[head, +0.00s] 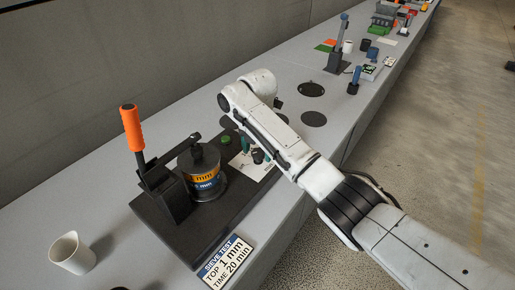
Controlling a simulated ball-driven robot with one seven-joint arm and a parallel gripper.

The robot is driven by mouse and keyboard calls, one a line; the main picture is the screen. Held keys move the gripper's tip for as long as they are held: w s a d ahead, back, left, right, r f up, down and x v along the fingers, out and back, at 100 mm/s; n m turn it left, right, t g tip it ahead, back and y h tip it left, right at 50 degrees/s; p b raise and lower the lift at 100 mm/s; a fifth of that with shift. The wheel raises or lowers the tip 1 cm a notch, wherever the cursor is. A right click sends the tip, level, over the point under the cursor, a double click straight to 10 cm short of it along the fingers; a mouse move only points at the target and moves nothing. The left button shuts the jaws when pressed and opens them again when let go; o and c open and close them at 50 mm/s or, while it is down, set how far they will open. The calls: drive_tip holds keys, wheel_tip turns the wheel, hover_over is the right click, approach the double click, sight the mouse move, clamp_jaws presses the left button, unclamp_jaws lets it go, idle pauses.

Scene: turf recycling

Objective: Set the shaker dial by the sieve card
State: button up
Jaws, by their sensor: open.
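The sieve card (227,262) lies at the front of the bench and reads "SIEVE TEST, TOP 1 mm, TIME 20 min". Behind it is the dark shaker base (202,235), carrying a sieve stack (203,172) with an orange band and a blue band, both marked in mm. On the base's right side is a white dial panel (247,170) with a small dark dial (258,156). My gripper (252,148) points down over the panel, close to the dial, open. My forearm hides much of it; I cannot tell whether it touches the dial, nor read the setting.
An orange-handled lever (134,130) stands upright left of the stack. A green button (226,140) sits behind the panel. A white cup (72,253) stands at the near left. Dark round discs (311,89) and more equipment (340,60) lie farther along the bench.

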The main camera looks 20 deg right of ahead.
drive_tip(key=shift+c, duration=0.2)
drive_tip(key=c, duration=1)
